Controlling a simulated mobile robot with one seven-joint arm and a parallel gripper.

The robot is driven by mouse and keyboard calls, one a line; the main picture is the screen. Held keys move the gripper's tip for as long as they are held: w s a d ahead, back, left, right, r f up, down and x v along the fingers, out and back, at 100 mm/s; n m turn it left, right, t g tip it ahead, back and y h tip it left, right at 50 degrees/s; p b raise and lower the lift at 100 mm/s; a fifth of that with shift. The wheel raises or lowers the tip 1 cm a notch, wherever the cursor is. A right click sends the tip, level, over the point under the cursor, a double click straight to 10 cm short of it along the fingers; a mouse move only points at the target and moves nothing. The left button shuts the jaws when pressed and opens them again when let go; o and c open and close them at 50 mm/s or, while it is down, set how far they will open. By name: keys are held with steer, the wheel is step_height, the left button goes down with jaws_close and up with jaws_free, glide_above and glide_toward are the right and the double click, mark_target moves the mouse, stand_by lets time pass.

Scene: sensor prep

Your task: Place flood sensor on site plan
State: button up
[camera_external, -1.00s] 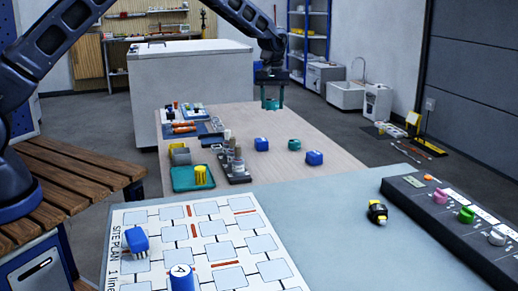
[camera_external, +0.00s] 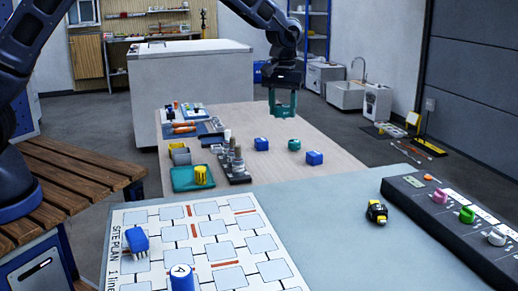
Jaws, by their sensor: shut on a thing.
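The site plan (camera_external: 267,247) is a white board with pale blue squares and red bars, lying at the front of the near grey table. A blue block (camera_external: 136,241) and a blue cylinder marked "A" (camera_external: 182,279) stand on it. My gripper (camera_external: 284,114) hangs above the far part of the wooden table. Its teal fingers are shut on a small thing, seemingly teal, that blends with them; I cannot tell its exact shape. On the wooden table below are a blue block (camera_external: 261,144), a round teal piece (camera_external: 294,145) and another blue block (camera_external: 315,158). Which is a flood sensor is unclear.
A teal tray (camera_external: 183,184) with a yellow cylinder (camera_external: 201,174) and a dark rack (camera_external: 238,176) stand on the wooden table's left. A yellow-black piece (camera_external: 376,212) and a dark control panel (camera_external: 450,220) are on the right. The grey tabletop between is clear.

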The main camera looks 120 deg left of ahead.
steer(key=w+d+r+m, duration=0.1)
steer(key=w+d+m, duration=0.15)
steer(key=d, duration=0.65)
steer(key=w+d+r+m, duration=0.1)
steer(key=w+d, duration=0.2)
steer(key=d, duration=0.6)
steer(key=m, duration=0.5)
glide_above(223, 245)
steer(key=shift+n, duration=0.25)
step_height(223, 245, down, 20)
steer(key=shift+r, duration=0.15)
steer(key=o, duration=1)
